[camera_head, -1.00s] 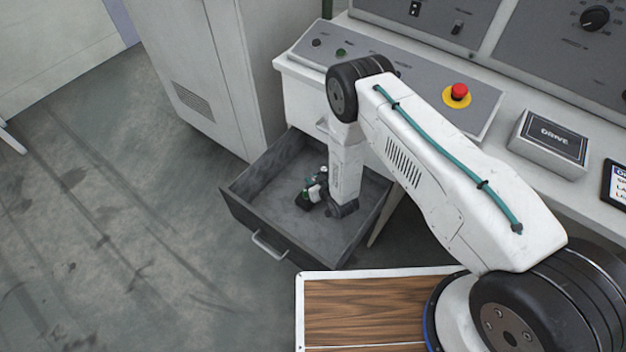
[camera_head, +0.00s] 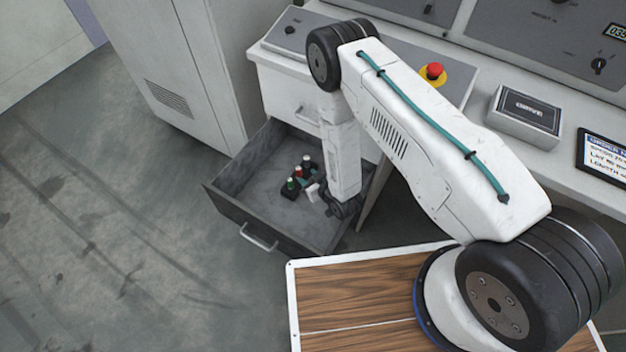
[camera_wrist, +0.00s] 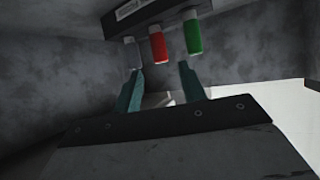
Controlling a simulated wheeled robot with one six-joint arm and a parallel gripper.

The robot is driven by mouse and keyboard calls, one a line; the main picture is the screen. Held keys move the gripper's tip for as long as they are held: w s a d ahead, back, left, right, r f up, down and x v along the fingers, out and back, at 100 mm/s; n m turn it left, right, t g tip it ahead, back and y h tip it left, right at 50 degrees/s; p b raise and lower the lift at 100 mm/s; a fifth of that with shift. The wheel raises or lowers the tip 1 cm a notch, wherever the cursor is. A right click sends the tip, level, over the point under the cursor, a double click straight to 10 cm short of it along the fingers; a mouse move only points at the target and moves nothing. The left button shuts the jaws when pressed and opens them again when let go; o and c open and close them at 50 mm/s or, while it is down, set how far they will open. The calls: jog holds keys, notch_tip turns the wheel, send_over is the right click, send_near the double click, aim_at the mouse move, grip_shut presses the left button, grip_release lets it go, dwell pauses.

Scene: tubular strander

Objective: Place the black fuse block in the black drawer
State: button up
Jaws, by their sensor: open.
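The black fuse block (camera_head: 290,191) is inside the open black drawer (camera_head: 232,212), on its grey floor. My gripper (camera_head: 314,190) is low inside the drawer, just right of the block, partly hidden by my arm. In the wrist view my gripper (camera_wrist: 160,76) is open, with teal fingers apart and nothing between them. The block (camera_wrist: 140,17) lies beyond the fingertips there, with its red and green fuses pointing toward me. The block appears apart from the fingers.
The drawer's front handle (camera_head: 258,238) faces the open floor at left. A tall grey cabinet (camera_head: 170,70) stands behind the drawer. The white console above holds a red emergency button (camera_head: 433,71), a grey box (camera_head: 524,112) and a tablet (camera_head: 604,158).

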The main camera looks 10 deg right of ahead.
jog(key=shift+v, duration=1.4)
jog(key=shift+c, duration=0.3)
